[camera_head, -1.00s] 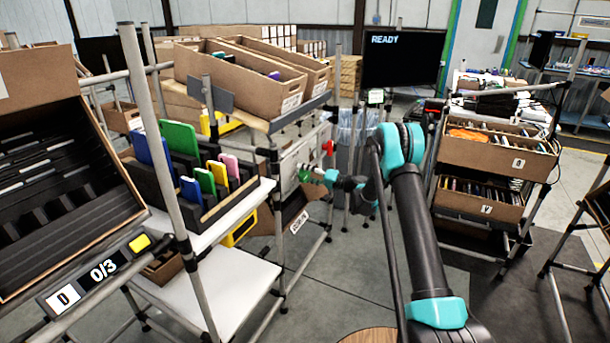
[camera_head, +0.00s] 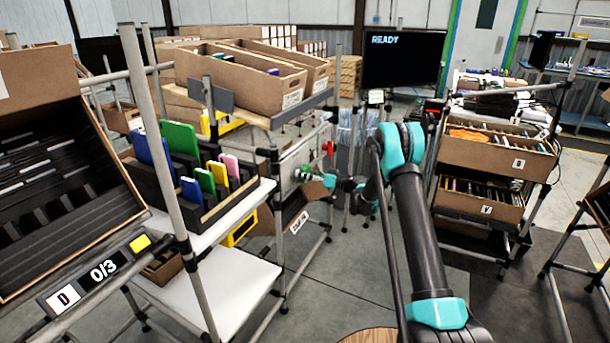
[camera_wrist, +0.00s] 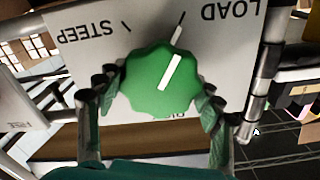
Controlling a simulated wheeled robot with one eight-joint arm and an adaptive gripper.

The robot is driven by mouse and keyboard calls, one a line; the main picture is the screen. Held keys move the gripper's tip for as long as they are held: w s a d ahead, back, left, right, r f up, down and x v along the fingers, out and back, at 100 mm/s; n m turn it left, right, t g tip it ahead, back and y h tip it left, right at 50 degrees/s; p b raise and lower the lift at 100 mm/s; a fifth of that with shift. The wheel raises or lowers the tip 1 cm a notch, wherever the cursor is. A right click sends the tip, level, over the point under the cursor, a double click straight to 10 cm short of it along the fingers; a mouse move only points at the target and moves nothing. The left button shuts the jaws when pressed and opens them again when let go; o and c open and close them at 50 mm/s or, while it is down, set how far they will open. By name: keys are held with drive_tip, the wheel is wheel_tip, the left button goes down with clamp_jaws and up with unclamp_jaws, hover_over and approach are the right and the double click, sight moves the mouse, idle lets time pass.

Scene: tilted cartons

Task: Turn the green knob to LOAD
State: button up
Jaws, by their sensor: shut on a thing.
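The green knob (camera_wrist: 152,92) sits on a pale panel (camera_wrist: 215,45) and fills the middle of the wrist view. Its white pointer line slants up and to the right, towards a dark tick beside the upside-down word LOAD (camera_wrist: 238,9). The upside-down word STEEP (camera_wrist: 95,29) is at the upper left with its own tick. A third label below the knob is mostly hidden. My gripper (camera_wrist: 160,98) is shut on the knob, with one finger on each side.
A red part (camera_head: 328,147) is close above my gripper. Rack posts stand beside the panel. A carton shelf (camera_head: 240,75) is above left, and a divided holder with coloured plates (camera_head: 205,185) is lower left. A screen (camera_head: 402,55) reads READY.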

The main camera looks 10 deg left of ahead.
drive_tip(key=shift+f, duration=0.1)
idle(0.3)
drive_tip(key=o, duration=1.2)
drive_tip(key=shift+c, duration=0.2)
drive_tip(key=v, duration=1.2)
